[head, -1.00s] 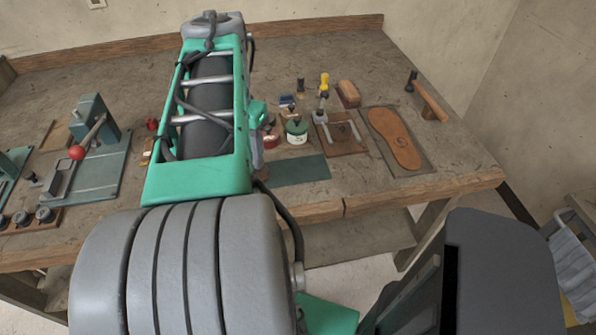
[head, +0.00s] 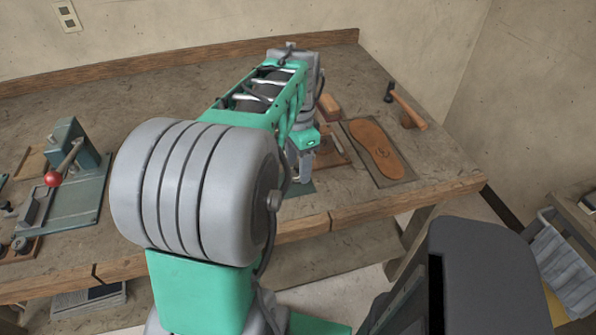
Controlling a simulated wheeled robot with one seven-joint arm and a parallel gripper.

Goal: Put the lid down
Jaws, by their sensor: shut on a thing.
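My gripper (head: 299,178) points down over the front part of the bench, low near a dark green mat (head: 303,188). Its fingers are shut, but the thing between them is too small and too hidden to make out; I take it to be the lid. My arm covers the spot where the small tin with a green top and white label stood, so I cannot see the tin now.
The wooden workbench (head: 240,95) holds a leather sole (head: 377,148) on a dark mat and a hammer (head: 405,103) at right. A brown board (head: 330,155) is partly behind my gripper. A press with a red knob (head: 75,160) stands at left. Bench between press and arm looks clear.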

